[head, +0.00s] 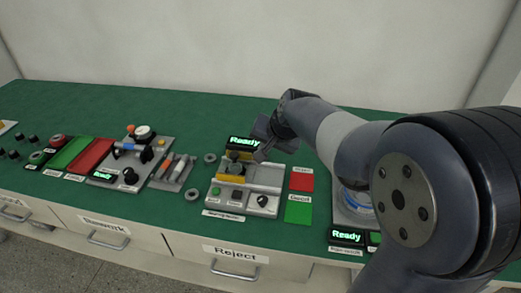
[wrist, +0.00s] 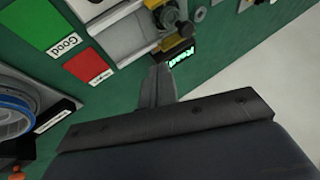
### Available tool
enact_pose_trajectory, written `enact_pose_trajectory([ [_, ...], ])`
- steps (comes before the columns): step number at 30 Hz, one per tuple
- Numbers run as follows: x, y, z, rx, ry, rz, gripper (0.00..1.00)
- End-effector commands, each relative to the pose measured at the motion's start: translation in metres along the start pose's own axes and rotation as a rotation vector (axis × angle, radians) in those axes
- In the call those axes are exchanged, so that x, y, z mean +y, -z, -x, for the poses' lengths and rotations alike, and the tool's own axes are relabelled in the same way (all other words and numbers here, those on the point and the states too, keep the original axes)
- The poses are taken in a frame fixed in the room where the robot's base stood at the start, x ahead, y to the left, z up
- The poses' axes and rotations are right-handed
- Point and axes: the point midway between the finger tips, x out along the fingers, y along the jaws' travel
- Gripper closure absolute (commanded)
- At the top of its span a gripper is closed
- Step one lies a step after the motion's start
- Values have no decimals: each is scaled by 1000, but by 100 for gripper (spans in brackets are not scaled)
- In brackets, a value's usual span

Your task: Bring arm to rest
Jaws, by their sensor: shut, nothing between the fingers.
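My arm reaches from the right of the head view over the green bench (head: 200,103). My gripper (head: 262,150) is above and behind the middle testing station (head: 240,203), close to its "Ready" display (head: 243,142). In the wrist view my gripper (wrist: 160,75) shows as a narrow pair of fingers held together, with nothing visible in them. The station (wrist: 118,30) and its lit display (wrist: 181,57) lie beyond the fingers. I cannot tell whether the fingers touch anything. Part of the station's back is hidden by my gripper.
A red pad (head: 301,180) and a green pad (head: 298,212) lie right of the station. Another station with a blue ring (head: 356,199) is partly behind my arm. A left station (head: 133,160), tools (head: 175,170) and loose rings (head: 192,194) stand left. Bare bench lies behind them.

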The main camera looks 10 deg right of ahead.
Motion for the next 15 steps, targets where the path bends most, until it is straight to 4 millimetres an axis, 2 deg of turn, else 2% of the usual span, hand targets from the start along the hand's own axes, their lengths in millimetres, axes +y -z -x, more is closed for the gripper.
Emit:
enact_pose_trajectory([
  [5, 0, 0, 10, 0, 0, -1, 100],
  [15, 0, 0, 10, -1, 0, 0, 100],
])
